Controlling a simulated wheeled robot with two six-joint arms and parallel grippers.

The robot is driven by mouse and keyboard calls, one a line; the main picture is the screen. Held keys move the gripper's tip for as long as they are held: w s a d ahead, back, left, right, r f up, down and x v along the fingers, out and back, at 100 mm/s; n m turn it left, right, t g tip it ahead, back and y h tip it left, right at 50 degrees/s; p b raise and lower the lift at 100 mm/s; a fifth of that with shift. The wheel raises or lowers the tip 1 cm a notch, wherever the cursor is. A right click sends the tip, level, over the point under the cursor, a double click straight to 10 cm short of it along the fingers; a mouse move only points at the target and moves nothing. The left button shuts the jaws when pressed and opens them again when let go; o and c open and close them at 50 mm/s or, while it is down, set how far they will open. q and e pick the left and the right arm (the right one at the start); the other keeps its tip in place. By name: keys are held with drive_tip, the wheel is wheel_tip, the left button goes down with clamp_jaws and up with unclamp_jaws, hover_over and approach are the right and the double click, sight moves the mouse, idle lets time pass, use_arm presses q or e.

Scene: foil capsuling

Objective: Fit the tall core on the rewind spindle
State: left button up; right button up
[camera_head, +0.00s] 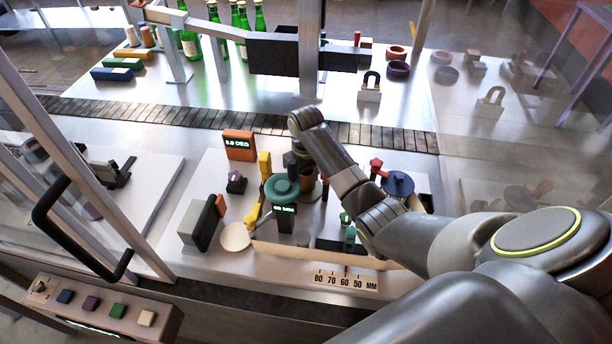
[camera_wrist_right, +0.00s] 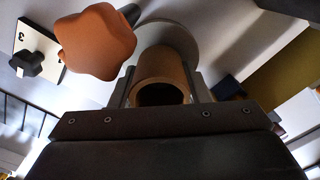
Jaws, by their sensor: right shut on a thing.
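My right gripper (camera_head: 298,166) points down over the middle of the work plate, partly hidden by its own arm. In the right wrist view it is shut on a brown cardboard-like tube (camera_wrist_right: 160,68), the core, which sits between the two fingers with its open end toward the camera. A pale round disc (camera_wrist_right: 178,32) lies beyond the tube's far end; I cannot tell whether they touch. A bit of the brown core also shows below the gripper in the head view (camera_head: 308,183). I cannot make out the rewind spindle. My left gripper is not in view.
A green wheel (camera_head: 283,188) with a display stands left of the gripper, near a yellow lever (camera_head: 265,165) and an orange display (camera_head: 239,145). A blue disc (camera_head: 398,183) is to the right. An orange star knob (camera_wrist_right: 97,42) is close beside the held core.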

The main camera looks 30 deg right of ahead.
drive_tip(key=shift+f, duration=0.4)
idle(0.4)
drive_tip(key=o, duration=1)
drive_tip(key=shift+o, duration=0.2)
